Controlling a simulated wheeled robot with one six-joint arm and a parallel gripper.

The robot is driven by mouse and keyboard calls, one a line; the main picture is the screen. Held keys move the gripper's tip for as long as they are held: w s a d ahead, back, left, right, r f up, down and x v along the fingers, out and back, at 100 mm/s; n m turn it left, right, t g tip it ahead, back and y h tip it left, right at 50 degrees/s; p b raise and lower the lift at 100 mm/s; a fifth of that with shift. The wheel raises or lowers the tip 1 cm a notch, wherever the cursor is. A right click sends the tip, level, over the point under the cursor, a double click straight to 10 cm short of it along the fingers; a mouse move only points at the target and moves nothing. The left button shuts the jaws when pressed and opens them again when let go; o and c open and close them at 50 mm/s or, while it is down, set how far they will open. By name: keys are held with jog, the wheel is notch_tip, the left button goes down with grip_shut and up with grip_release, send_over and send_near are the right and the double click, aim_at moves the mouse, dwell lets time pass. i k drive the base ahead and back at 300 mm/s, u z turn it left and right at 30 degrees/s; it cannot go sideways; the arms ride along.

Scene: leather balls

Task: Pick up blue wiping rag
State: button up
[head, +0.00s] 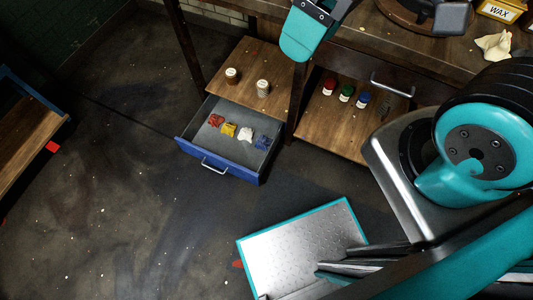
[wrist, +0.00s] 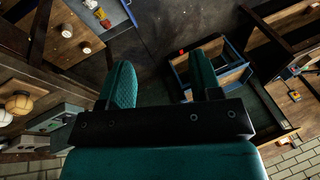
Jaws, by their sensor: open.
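The blue wiping rag (head: 263,143) lies crumpled in the open drawer (head: 183,143), at the right end of a row. Red (head: 216,120), yellow (head: 228,130) and white (head: 245,134) rags lie to its left. In the wrist view, my gripper (wrist: 160,70) has its two teal fingers wide apart with nothing between them. The drawer's edge, a red rag (wrist: 103,17) and a yellow rag show at the top left there. I cannot make out the blue rag in that view. My gripper is well away from the drawer.
The drawer has a blue front with a handle (head: 214,166) and sits under a wooden workbench (head: 350,50). Two jars (head: 263,88) stand on the shelf behind it. Small red, green and blue bottles (head: 346,93) stand to the right.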

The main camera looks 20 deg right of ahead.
aim_at(262, 142)
jog(key=k, duration=0.65)
jog(key=z, duration=1.45)
jog(key=i, duration=0.9)
jog(key=u, duration=2.25)
jog(key=i, duration=0.5)
jog(key=z, duration=0.1)
